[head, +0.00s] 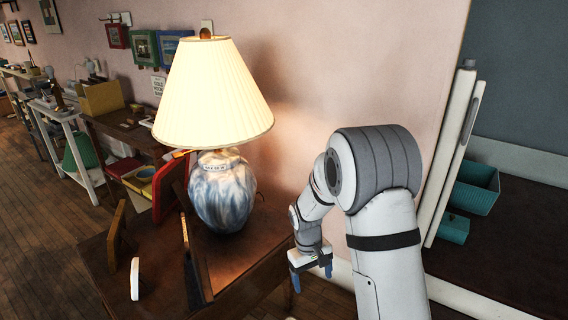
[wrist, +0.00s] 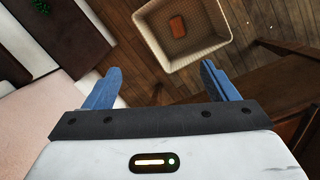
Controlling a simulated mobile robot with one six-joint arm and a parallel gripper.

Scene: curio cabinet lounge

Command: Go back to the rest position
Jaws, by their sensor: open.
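My gripper (head: 312,268) hangs at the right edge of the wooden table (head: 232,268) in the head view, pointing down. In the wrist view its two blue fingers (wrist: 160,88) are spread wide apart with nothing between them. My white and grey arm rises on the right of the head view, close to the pink wall. Below the gripper, the wrist view shows a woven basket (wrist: 168,62) on the floor with a small orange-brown block (wrist: 177,25) inside.
A lit lamp (head: 222,190) with a blue-and-white base stands on the table. A small white upright object (head: 135,279) and dark frames stand left of it. Teal bins (head: 474,188) are at right. Wooden floor (head: 40,220) is open at left.

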